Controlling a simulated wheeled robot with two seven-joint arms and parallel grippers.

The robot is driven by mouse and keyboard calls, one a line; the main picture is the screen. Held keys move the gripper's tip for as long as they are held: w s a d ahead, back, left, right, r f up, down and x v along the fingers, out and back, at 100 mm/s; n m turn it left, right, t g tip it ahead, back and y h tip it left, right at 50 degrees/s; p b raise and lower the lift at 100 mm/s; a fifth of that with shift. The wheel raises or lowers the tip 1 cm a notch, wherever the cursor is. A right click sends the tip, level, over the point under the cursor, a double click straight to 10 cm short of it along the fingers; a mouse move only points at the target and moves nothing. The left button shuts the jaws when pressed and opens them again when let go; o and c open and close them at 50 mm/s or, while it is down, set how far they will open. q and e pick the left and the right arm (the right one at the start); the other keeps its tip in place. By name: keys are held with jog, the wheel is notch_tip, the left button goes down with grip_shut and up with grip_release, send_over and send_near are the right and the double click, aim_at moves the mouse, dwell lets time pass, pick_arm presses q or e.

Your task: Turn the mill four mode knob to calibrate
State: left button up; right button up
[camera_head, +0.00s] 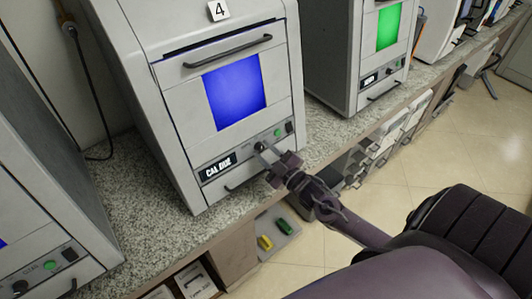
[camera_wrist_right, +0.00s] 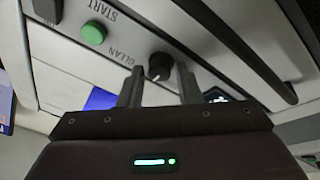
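Mill four (camera_head: 190,100) is a light grey cabinet on the bench, marked with a "4" label (camera_head: 218,10). It has a blue screen (camera_head: 236,92) and a small display (camera_head: 217,168) reading "CAL DUE". Its mode knob (camera_wrist_right: 160,66) is small, round and dark, with a pale mark, and sits on the lower front panel beside lettering that looks like "CLEAN". My right gripper (camera_wrist_right: 159,72) is open in front of that panel. In the right wrist view the knob appears between its two fingertips, with a gap on each side. Contact cannot be told. My left gripper is not in view.
A green start button (camera_wrist_right: 93,34) is close to the knob, and a bar handle (camera_wrist_right: 240,40) runs along the panel. Similar mills stand to the left (camera_head: 40,190) and right (camera_head: 345,50), the right one with a green screen. The speckled bench (camera_head: 140,235) has drawers below.

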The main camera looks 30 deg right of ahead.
jog(key=shift+o, duration=1.4)
jog(key=shift+s+f, duration=0.2)
jog(key=shift+s, duration=0.3)
jog(key=s+d+b, duration=0.1)
jog(key=s, duration=0.5)
jog(key=shift+s+f+b, duration=0.15)
jog(key=shift+s+b, duration=0.2)
